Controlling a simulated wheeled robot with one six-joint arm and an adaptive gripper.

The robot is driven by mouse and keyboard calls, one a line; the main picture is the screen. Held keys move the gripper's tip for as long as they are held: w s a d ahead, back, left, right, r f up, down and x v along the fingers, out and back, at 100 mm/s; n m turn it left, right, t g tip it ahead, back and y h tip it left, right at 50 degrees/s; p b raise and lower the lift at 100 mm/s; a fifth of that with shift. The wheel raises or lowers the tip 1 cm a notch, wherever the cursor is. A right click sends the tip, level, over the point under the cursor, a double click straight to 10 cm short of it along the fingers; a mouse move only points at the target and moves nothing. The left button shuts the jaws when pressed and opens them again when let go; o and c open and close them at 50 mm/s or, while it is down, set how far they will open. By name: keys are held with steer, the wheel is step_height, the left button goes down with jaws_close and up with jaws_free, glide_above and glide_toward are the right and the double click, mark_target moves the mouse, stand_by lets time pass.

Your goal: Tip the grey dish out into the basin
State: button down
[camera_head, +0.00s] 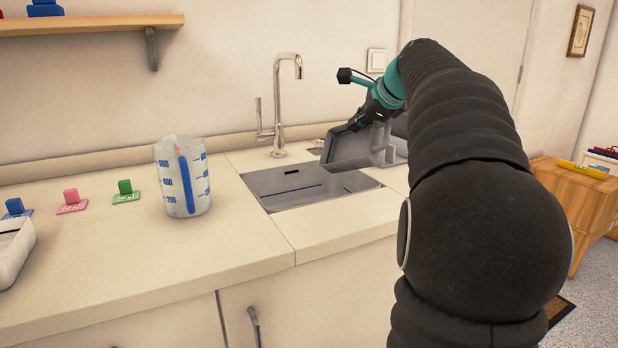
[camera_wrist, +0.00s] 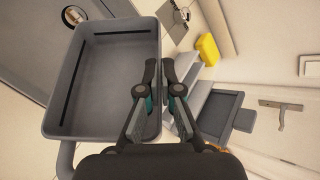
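The grey dish (camera_head: 352,150) is tilted steeply above the back right of the basin (camera_head: 305,189), which is sunk in the counter. In the wrist view the dish (camera_wrist: 105,75) fills the left side; its inside shows no loose contents that I can make out. My gripper (camera_head: 360,122) is above the dish in the head view. In the wrist view my gripper (camera_wrist: 158,68) has its fingers closed on the dish's right wall. I see nothing lying in the basin, but the dish hides its back right part.
A chrome tap (camera_head: 278,105) stands behind the basin. A measuring jug (camera_head: 183,178) with blue marks stands left of it. Blue, pink (camera_head: 71,200) and green (camera_head: 125,191) pieces and a white tray (camera_head: 14,250) are farther left. A wooden cabinet (camera_head: 575,205) stands at the right.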

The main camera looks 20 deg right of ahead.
steer(key=d+f+m+y, duration=0.1)
steer(key=d+m+y, duration=0.4)
steer(key=d, duration=0.6)
steer(key=shift+w+d+t+y, duration=0.25)
steer(key=shift+w+y, duration=0.2)
steer(key=shift+y, duration=0.55)
